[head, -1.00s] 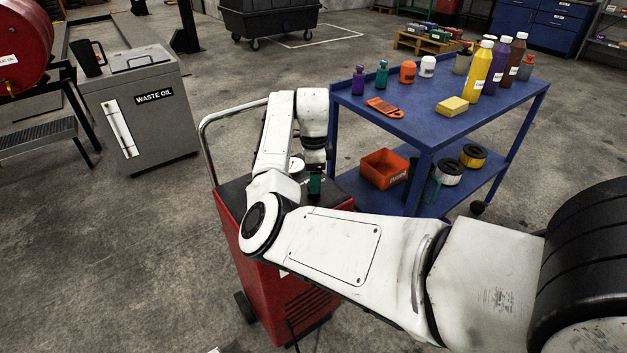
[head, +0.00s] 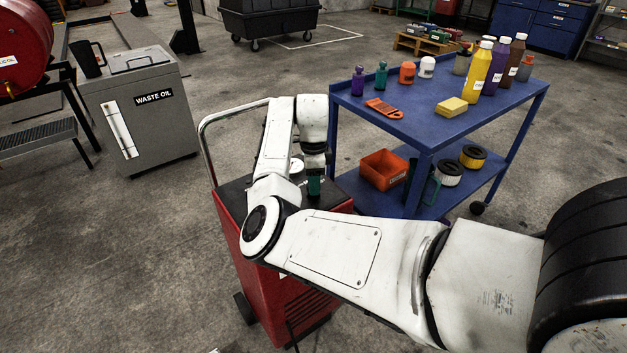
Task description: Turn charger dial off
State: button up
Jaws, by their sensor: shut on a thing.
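The charger (head: 258,262) is a red wheeled cabinet with a dark top panel (head: 236,191) and a metal push handle, standing left of the blue cart. A round white gauge (head: 296,166) on its top is partly covered by my arm. My gripper (head: 314,190) points down at the right part of the top panel, with its teal fingers low over the surface. It is shut on the charger dial. The dial itself is hidden by the fingers and arm, so its setting cannot be read.
A blue cart (head: 440,126) with bottles, jars and a yellow sponge (head: 451,107) stands close on the right. An orange bin (head: 384,170) is on its lower shelf. A grey waste oil cabinet (head: 158,128) stands at left. Floor between is clear.

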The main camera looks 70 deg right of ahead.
jog(key=shift+r+n+p, duration=0.1)
jog(key=shift+n+p, duration=0.2)
jog(key=shift+p, duration=0.1)
jog(key=shift+c, duration=0.3)
jog(key=shift+r+n+p, duration=0.1)
jog(key=shift+n+p, duration=0.4)
jog(key=shift+p, duration=0.2)
jog(key=n+p, duration=0.2)
jog(key=shift+r+p, duration=0.1)
jog(key=shift+p, duration=0.3)
jog(key=n+p, duration=0.3)
jog(key=n, duration=0.1)
jog(key=n+p, duration=0.2)
jog(key=n, duration=0.1)
jog(key=shift+n+p, duration=0.3)
jog(key=shift+p, duration=0.05)
jog(key=n+p, duration=0.3)
jog(key=n, duration=0.5)
jog(key=n+p, duration=0.1)
jog(key=n, duration=0.1)
jog(key=n+p, duration=0.1)
jog(key=n, duration=0.1)
jog(key=shift+f+n, duration=0.25)
jog(key=shift+n, duration=0.15)
